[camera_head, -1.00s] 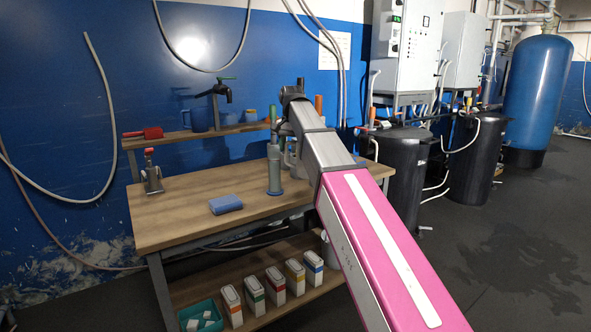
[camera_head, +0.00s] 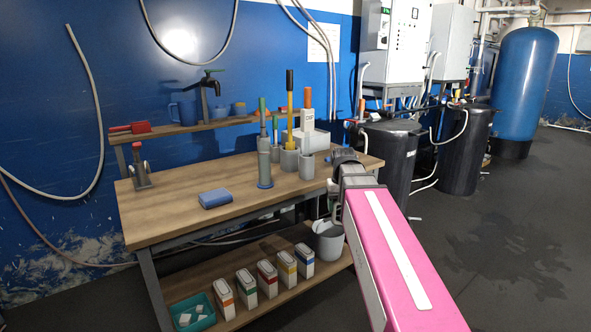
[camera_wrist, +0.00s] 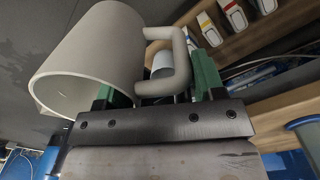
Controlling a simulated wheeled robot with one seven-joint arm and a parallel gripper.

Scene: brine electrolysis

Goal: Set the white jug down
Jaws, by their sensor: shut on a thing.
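The white jug (camera_wrist: 95,55) fills the left of the wrist view. It is tilted in that picture, with its open mouth at lower left and its handle toward the green fingers. My gripper (camera_wrist: 158,88) is shut on the handle. In the head view my gripper (camera_head: 335,195) is at the table's right front edge, partly hidden by my arm. I cannot clearly make out the held jug there. A pale round vessel (camera_wrist: 162,66) shows behind the handle in the wrist view.
The wooden table (camera_head: 165,210) holds a blue sponge (camera_head: 215,198), a grey-blue cylinder (camera_head: 265,170) and several tool holders. Its front middle is clear. The lower shelf (camera_head: 262,305) carries several boxes and a teal tray (camera_head: 196,313). Black tanks (camera_head: 388,165) stand to the right.

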